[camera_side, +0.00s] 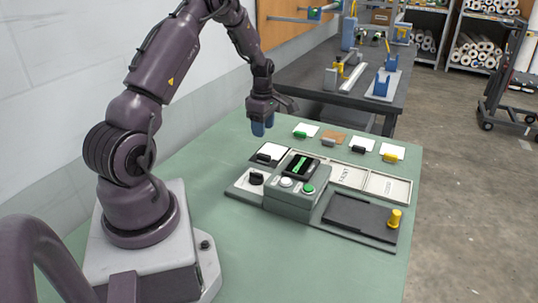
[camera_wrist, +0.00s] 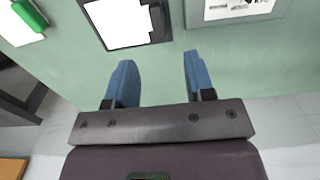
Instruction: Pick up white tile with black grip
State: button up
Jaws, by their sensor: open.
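A white tile with a black grip (camera_side: 274,150) lies in a dark frame left of the press box in the side view. In the wrist view this white tile (camera_wrist: 118,22) is at the top, ahead of my fingers, with its dark grip at its right edge. A second white tile with a black grip (camera_side: 364,142) lies in the row at the back of the green table. My gripper (camera_side: 263,128) hangs above the table, behind and left of the framed tile. Its blue fingers (camera_wrist: 161,80) are apart with nothing between them.
The back row also holds a green-gripped white tile (camera_side: 308,128), a brown tile (camera_side: 334,137) and a yellow-gripped tile (camera_side: 393,150). The grey press box (camera_side: 296,193) has buttons. A dark plate (camera_side: 352,215) with a yellow knob (camera_side: 394,218) lies at front right.

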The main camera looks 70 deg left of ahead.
aim_at(264, 154)
notch_tip(264, 154, down, 10)
jog(key=shift+w+a+r, duration=0.1)
jog(key=shift+w+a, duration=0.05)
dwell(0.3)
grip_shut()
